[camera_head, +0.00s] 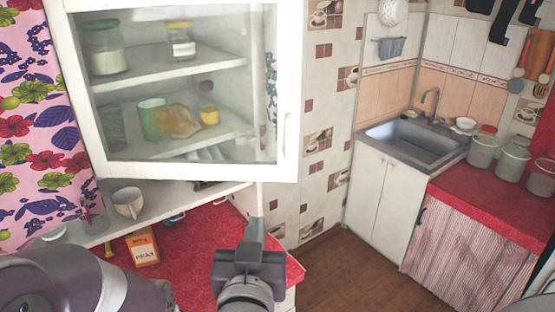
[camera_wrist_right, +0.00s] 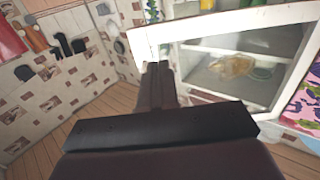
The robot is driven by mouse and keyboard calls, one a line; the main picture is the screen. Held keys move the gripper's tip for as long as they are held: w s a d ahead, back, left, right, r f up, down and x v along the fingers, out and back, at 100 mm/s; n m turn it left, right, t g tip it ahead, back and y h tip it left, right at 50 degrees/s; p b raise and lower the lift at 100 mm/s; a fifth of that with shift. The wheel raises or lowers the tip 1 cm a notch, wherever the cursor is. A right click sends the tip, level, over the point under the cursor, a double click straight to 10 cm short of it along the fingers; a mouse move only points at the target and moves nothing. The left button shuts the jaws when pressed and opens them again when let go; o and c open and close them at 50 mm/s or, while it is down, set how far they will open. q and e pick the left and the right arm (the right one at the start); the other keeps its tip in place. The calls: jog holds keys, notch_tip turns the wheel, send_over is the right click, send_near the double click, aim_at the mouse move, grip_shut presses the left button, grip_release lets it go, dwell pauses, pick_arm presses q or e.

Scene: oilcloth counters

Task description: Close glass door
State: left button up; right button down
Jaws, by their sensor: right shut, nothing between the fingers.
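The white-framed glass door (camera_head: 287,85) of the wall cabinet fills the upper left of the head view, with a pale handle (camera_head: 286,132) on its right stile. The door stands ajar, its right edge away from the cabinet. In the right wrist view the door frame (camera_wrist_right: 195,31) lies ahead and right of the fingers. My right gripper (camera_head: 257,206) is shut and empty, just below the door's lower right corner; its fingers also show in the wrist view (camera_wrist_right: 157,72). I cannot tell whether they touch the door. My left gripper is out of view.
Jars and cups stand on the shelves behind the glass. A white cup (camera_head: 128,202) sits on the open shelf below, above a red counter (camera_head: 200,255) with an orange box (camera_head: 143,247). A sink (camera_head: 412,142) is at right. The floor (camera_head: 345,270) between is clear.

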jog(key=w+p, duration=0.1)
jog(key=w, duration=0.1)
jog(key=p, duration=0.3)
send_near(263, 175)
jog(key=w, duration=0.5)
jog(key=shift+d+r, duration=0.1)
jog(key=shift+r, duration=0.1)
jog(key=shift+w, duration=0.3)
jog(key=shift+w+f+p, duration=0.1)
jog(key=shift+w+p, duration=0.25)
jog(key=shift+w, duration=0.15)
jog(key=shift+w+f, duration=0.1)
jog(key=shift+w, duration=0.1)
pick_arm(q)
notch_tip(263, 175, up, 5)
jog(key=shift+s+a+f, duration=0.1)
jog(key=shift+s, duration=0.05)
pick_arm(e)
jog(key=shift+s, duration=0.1)
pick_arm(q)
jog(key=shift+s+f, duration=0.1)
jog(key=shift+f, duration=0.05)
